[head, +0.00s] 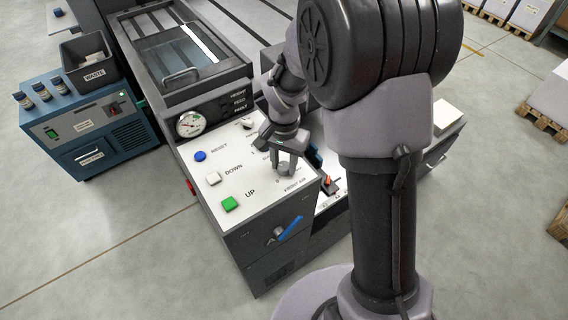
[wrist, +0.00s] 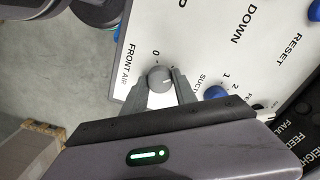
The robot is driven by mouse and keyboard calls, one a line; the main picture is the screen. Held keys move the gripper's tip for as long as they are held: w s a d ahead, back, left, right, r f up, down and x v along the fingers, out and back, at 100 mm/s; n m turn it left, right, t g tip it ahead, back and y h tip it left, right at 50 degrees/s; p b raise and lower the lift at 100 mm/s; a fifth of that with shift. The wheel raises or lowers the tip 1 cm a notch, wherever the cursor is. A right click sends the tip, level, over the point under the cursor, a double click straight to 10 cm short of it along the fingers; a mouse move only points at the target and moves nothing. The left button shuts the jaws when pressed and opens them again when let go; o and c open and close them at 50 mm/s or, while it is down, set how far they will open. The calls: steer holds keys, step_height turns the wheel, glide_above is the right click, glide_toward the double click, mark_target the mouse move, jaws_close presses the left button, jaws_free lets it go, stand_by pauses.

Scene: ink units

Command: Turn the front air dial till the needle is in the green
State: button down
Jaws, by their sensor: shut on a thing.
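The front air dial (wrist: 159,79) is a round grey knob on the white control panel, beside the printed words FRONT AIR in the wrist view. My gripper (wrist: 160,92) is shut on the dial, one finger on each side. In the head view my gripper (head: 286,168) points down at the panel and hides most of the dial. A round white gauge (head: 191,124) stands at the panel's back left in the head view. Its needle and coloured band are too small to read surely.
A blue reset button (head: 200,156), a white down button (head: 214,178) and a green up button (head: 229,203) are left of my gripper. A blue knob (wrist: 215,92) sits close to my fingers in the wrist view. A blue handle (head: 289,229) is on the front face.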

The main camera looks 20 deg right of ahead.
mark_target(284, 165)
steer(key=m+b, duration=0.1)
steer(key=m, duration=0.4)
steer(key=shift+m, duration=0.4)
stand_by(0.4)
steer(key=c, duration=1)
jaws_free()
step_height(284, 165, up, 18)
steer(key=p, duration=0.6)
steer(key=shift+f, duration=0.25)
stand_by(0.6)
